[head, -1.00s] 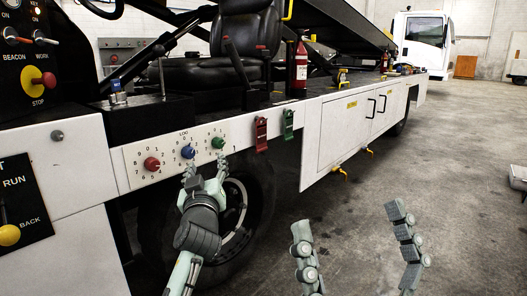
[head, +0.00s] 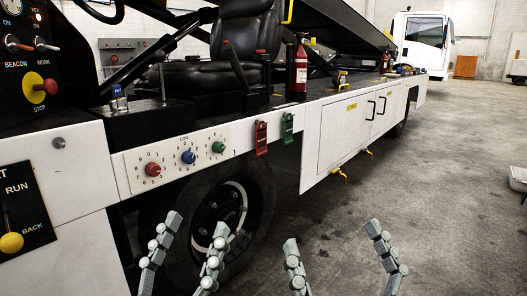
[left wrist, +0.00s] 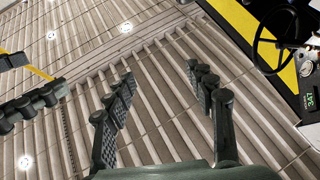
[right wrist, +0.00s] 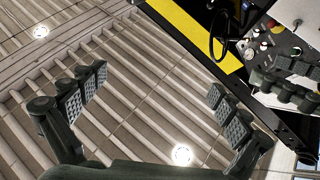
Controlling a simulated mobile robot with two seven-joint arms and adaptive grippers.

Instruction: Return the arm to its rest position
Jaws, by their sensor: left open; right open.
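My left gripper (head: 196,232) is open and empty, pointing up in front of the wheel, below the dial panel. Its two spread fingers also show in the left wrist view (left wrist: 160,78). My right gripper (head: 333,236) is open and empty, to the right of it over the floor. Its fingers stand wide apart in the right wrist view (right wrist: 158,82). Neither gripper touches anything. The panel carries a red knob (head: 152,169), a blue knob (head: 188,157) and a green knob (head: 218,147). All three are unobstructed. Their exact settings are too small to tell.
The loader's white side (head: 70,240) runs along the left, with a wheel (head: 225,203) under it. A red latch (head: 261,138) and a green latch (head: 287,127) hang right of the panel. An extinguisher (head: 301,70) stands above. The concrete floor (head: 440,190) at right is clear.

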